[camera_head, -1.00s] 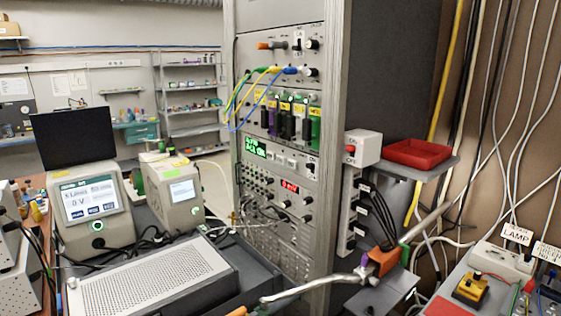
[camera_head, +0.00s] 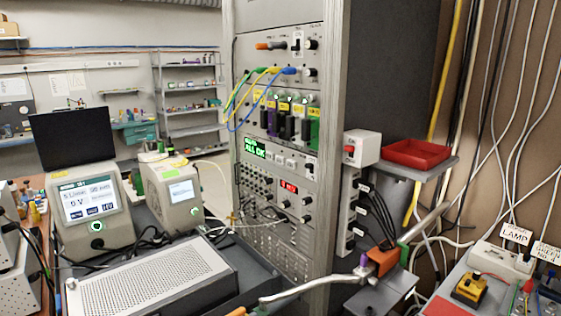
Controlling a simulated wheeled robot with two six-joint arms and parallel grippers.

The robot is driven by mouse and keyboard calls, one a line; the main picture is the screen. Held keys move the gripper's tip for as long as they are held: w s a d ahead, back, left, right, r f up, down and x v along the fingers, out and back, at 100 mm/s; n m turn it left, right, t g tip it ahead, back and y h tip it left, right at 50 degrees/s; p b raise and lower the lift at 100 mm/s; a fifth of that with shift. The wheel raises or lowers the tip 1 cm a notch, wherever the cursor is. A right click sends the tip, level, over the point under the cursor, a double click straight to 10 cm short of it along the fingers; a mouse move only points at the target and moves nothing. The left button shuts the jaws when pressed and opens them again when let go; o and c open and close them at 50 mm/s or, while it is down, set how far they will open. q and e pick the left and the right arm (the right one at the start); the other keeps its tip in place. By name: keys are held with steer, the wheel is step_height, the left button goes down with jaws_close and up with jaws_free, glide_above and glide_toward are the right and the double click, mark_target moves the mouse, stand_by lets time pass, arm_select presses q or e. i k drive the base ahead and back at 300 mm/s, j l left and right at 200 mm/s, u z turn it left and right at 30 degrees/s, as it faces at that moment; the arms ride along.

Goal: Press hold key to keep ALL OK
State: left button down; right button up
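The instrument rack (camera_head: 232,60) stands in the middle. A small green display (camera_head: 255,149) on its front shows text that looks like ALL OK. A row of small pale keys (camera_head: 280,159) sits just right of this display; their labels are too small to read, so I cannot tell which is the hold key. A red numeric display (camera_head: 289,186) is lit lower on the rack.
A white box with a red button (camera_head: 360,147) and a red tray (camera_head: 416,153) are right of the rack. A perforated metal box (camera_head: 150,280) and two screen instruments (camera_head: 90,212) stand left. Cables hang at right.

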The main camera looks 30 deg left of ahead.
mark_target(279, 159)
steer(key=i+l+u, duration=0.3)
steer(key=i, duration=0.15)
steer(key=i+l+u, duration=0.3)
steer(key=i+l, duration=0.1)
